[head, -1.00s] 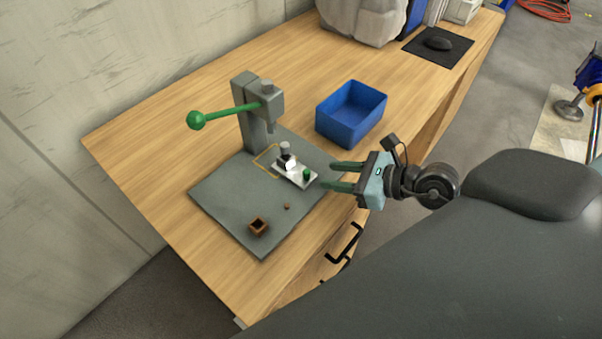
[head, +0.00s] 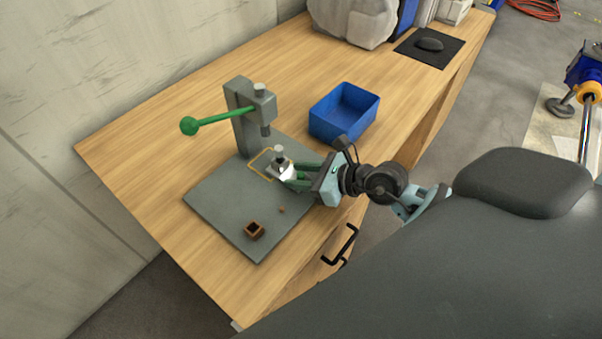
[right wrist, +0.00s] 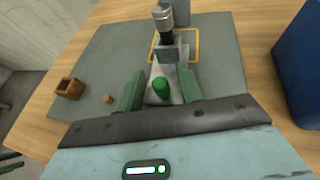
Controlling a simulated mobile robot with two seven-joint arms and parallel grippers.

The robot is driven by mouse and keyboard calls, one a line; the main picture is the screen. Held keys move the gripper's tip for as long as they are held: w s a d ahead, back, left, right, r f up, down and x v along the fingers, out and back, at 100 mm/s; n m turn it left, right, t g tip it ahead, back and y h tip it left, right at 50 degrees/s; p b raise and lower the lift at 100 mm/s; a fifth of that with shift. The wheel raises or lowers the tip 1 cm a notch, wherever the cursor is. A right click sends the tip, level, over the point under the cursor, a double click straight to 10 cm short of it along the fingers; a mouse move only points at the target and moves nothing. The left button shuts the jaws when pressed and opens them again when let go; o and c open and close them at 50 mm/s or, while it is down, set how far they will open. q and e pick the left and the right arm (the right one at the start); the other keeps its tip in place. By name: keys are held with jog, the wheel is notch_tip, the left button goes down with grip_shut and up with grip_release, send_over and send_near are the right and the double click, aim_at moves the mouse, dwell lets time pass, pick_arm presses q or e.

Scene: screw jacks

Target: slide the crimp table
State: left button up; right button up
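My left gripper is not in view.
A blue bin (head: 344,112) stands on the wooden table just behind my right gripper. A small brown open box (head: 254,231) and a tiny brown piece (head: 281,210) lie on the base plate. A yellow outline (right wrist: 197,48) marks the plate under the press.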

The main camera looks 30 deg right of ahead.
aim_at(285, 166)
grip_shut()
jog(key=shift+w+a, duration=0.3)
jog(key=shift+w, duration=0.6)
jog(key=shift+w+a, duration=0.3)
jog(key=shift+w, duration=0.6)
jog(key=shift+r, duration=0.1)
grip_release()
jog(key=shift+w, duration=0.15)
